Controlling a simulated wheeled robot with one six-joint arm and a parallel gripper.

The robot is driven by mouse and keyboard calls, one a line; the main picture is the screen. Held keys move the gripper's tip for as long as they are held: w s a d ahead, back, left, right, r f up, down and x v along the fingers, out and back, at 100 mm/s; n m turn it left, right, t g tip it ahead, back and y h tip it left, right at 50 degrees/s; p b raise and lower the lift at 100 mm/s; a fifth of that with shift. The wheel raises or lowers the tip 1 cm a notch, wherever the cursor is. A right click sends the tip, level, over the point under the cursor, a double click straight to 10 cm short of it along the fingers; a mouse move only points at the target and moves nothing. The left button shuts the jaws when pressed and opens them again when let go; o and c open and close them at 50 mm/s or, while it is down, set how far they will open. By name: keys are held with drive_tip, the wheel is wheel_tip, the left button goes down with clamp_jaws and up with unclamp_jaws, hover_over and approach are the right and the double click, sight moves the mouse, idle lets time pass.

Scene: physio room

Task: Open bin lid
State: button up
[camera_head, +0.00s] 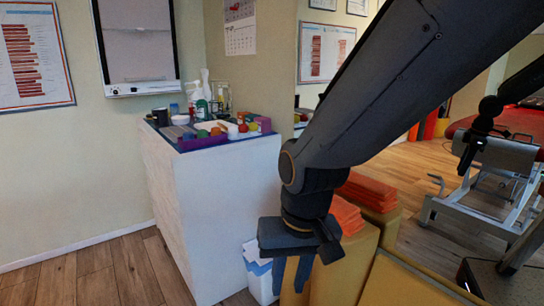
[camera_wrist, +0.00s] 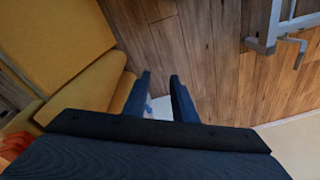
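A small white bin (camera_head: 262,285) with a blue band near its top stands on the floor against the right side of the white cabinet. Its pale lid (camera_head: 249,248) looks closed; its right part is hidden behind my gripper. My gripper (camera_head: 291,276) points down, at the bin's right side in the picture. Its two dark blue fingers are apart with nothing held between them. In the wrist view, a pale patch, probably the bin, shows between and below the fingers of my gripper (camera_wrist: 160,88). I cannot tell whether the fingers touch the bin.
The white cabinet (camera_head: 215,220) holds a tray of bottles and small coloured items. Yellow padded blocks (camera_head: 345,270) with orange towels (camera_head: 347,214) stand close to the right of my gripper. A treatment table frame (camera_head: 480,200) is farther right. Wooden floor is clear at left.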

drive_tip(key=s+d+r+n+g, duration=0.1)
drive_tip(key=s+d+r+n, duration=0.15)
drive_tip(key=s, duration=0.55)
drive_tip(key=d+r+m+h+p, duration=0.1)
drive_tip(key=d+r+m+p, duration=0.3)
drive_tip(key=d+r+p, duration=0.9)
wheel_tip(320, 180, up, 2)
drive_tip(key=p, duration=1)
drive_tip(key=shift+s+d+r, duration=0.15)
drive_tip(key=shift+d+m, duration=0.2)
drive_tip(key=shift+m, duration=0.05)
clamp_jaws()
